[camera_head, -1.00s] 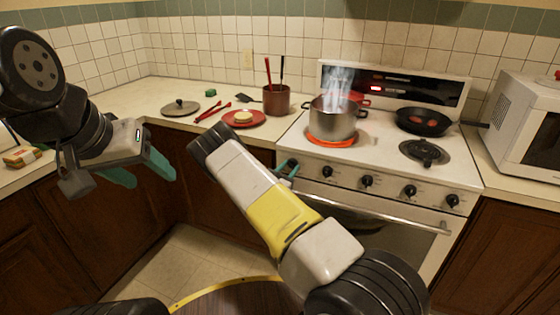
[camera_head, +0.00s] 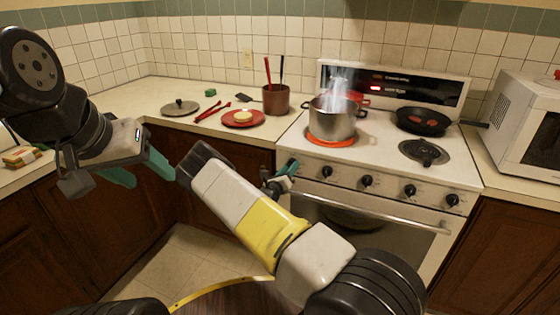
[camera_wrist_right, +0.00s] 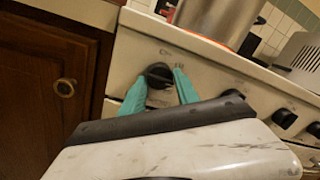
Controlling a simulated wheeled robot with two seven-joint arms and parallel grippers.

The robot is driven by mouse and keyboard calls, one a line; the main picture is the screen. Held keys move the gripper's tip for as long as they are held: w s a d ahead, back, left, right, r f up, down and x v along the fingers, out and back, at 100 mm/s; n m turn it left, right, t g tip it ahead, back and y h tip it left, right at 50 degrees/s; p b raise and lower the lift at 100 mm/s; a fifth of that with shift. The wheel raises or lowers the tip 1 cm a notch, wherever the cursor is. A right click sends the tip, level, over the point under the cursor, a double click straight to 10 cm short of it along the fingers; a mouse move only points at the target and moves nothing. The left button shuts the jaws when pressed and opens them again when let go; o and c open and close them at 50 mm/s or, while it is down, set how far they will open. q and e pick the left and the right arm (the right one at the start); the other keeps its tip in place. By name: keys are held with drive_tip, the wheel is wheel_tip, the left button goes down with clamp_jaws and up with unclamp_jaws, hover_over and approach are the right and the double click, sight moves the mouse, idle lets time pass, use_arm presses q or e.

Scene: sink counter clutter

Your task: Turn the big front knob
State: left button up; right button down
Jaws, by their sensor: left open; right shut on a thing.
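The white stove (camera_head: 400,220) has a row of black knobs along its front panel. The leftmost knob (camera_wrist_right: 158,75) sits between the teal fingers of my right gripper (camera_wrist_right: 160,90) in the right wrist view. The fingers are shut on it, one on each side. In the head view my right gripper (camera_head: 284,175) is at the left end of the panel, where it and the arm hide that knob. My left gripper (camera_head: 145,172) is open and empty, held in the air in front of the left counter.
A steaming pot (camera_head: 332,120) stands on a glowing orange burner. A black pan (camera_head: 422,121) sits at the back right. Other knobs (camera_head: 367,180) and the oven handle (camera_head: 380,214) are beside and below my right gripper. A microwave (camera_head: 528,125) is at the right.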

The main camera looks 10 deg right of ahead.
drive_tip(key=n, duration=0.9)
drive_tip(key=shift+t+y, duration=0.3)
drive_tip(key=shift+t, duration=0.1)
drive_tip(key=shift+n, duration=0.4)
drive_tip(key=c, duration=0.9)
unclamp_jaws()
drive_tip(key=shift+s, duration=0.1)
drive_tip(key=shift+v, duration=3.9)
